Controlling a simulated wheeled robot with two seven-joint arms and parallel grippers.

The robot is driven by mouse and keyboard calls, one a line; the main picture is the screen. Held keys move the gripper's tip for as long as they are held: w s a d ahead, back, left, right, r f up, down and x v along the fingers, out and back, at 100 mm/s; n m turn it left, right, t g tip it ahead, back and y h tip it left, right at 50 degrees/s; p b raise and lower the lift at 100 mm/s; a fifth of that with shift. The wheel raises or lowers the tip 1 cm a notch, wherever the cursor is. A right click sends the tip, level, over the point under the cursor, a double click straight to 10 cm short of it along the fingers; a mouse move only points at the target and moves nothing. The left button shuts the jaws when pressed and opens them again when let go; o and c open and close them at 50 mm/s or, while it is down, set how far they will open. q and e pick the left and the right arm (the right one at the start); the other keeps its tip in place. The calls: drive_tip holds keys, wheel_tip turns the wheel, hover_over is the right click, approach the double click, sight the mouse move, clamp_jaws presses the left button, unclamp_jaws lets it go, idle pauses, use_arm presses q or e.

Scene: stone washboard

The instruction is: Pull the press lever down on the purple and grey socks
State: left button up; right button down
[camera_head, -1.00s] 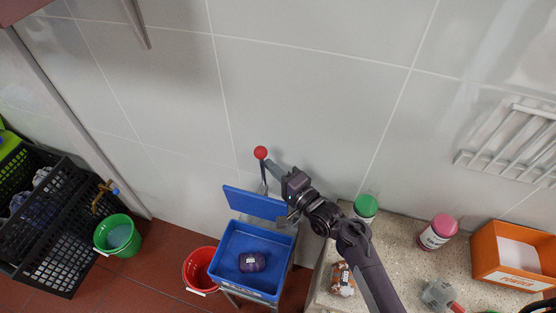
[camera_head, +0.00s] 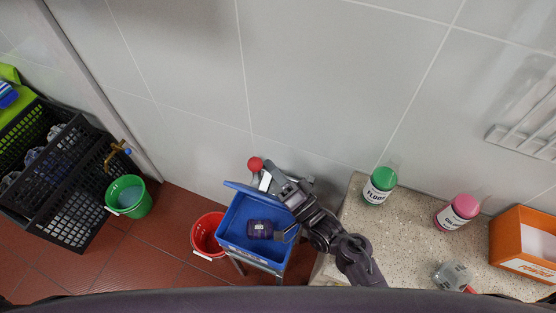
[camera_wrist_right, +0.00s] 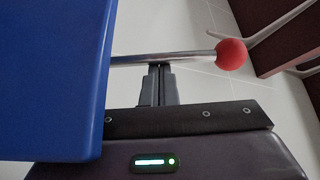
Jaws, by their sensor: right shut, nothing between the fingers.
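A purple sock bundle (camera_head: 260,229) with a small pale patch lies in the blue tray (camera_head: 232,250) of the press in the head view. The blue press plate (camera_head: 247,190) is tilted at the tray's back edge. The lever's red ball (camera_head: 255,163) sticks up behind it; in the wrist view the ball (camera_wrist_right: 232,54) ends a metal rod (camera_wrist_right: 185,58). My right gripper (camera_head: 268,181) is shut and empty at the lever, just below the ball. In the wrist view its fingers (camera_wrist_right: 157,80) are at the rod; contact is unclear. My left gripper is out of view.
A red bucket (camera_head: 207,234) stands left of the press, a green bucket (camera_head: 129,196) farther left beside black crates (camera_head: 70,220). A stone counter (camera_head: 410,225) at right holds a green-capped bottle (camera_head: 379,187), a pink-capped bottle (camera_head: 458,212) and an orange box (camera_head: 525,240). The tiled wall is close behind.

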drive_tip(key=s+d+b, duration=0.2)
drive_tip(key=s+d, duration=0.6)
drive_tip(key=s, duration=0.2)
drive_tip(key=shift+d+b, duration=0.25)
drive_tip(key=shift+b, duration=0.1)
drive_tip(key=shift+s+f, duration=0.1)
drive_tip(key=shift+f, duration=0.05)
